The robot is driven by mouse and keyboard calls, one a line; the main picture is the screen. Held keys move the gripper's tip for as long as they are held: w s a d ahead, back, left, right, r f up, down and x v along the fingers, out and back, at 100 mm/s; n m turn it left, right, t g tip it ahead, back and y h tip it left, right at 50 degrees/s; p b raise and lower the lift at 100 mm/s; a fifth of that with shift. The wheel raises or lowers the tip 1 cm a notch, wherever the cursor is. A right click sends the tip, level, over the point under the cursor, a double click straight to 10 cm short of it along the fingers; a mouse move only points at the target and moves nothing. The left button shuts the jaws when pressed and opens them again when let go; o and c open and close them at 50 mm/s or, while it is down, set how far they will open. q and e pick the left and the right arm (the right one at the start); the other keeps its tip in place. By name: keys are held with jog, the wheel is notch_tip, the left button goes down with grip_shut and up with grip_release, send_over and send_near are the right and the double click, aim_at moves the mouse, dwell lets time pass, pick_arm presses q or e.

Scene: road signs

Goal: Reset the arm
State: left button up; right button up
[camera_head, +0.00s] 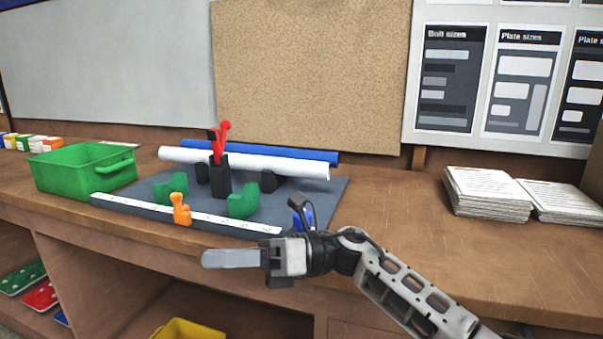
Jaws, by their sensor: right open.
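My right arm comes in from the lower right, and its gripper (236,260) points left, in front of the bench's front edge. It is open, with nothing seen between its fingers; from this side the fingers overlap and the gap hardly shows. My left gripper is not in view. Behind the right gripper, a dark grey mat (325,200) lies on the wooden bench. A long ruler-like bar (185,213) runs along the mat's front edge, with an orange piece (181,209) at it.
A green bin (75,172) stands left on the bench. White (245,163) and blue (310,154) rolls lie behind a black holder with a red tool (221,142). Green blocks (243,201) sit on the mat. Paper stacks (487,193) lie right; the bench between is clear.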

jog(key=d+f+n+t+h, duration=0.6)
jog(key=f+n+t, duration=0.4)
jog(key=n, duration=0.8)
jog(key=d+f+n+t+h, duration=0.3)
jog(key=d+f+n+t, duration=0.75)
jog(key=n, duration=0.65)
jog(key=s+d+f+m+g+h, duration=0.2)
jog(key=s+d+f+m+h, duration=0.1)
jog(key=s, duration=0.5)
jog(key=s+d+f+m+g+h, duration=0.3)
jog(key=s+d+f+m, duration=0.2)
jog(key=s+f+m, duration=0.3)
notch_tip(320, 180, down, 2)
jog(key=shift+s+d+f+h, duration=0.2)
jog(key=shift+s+d+h, duration=0.15)
jog(key=shift+s, duration=0.3)
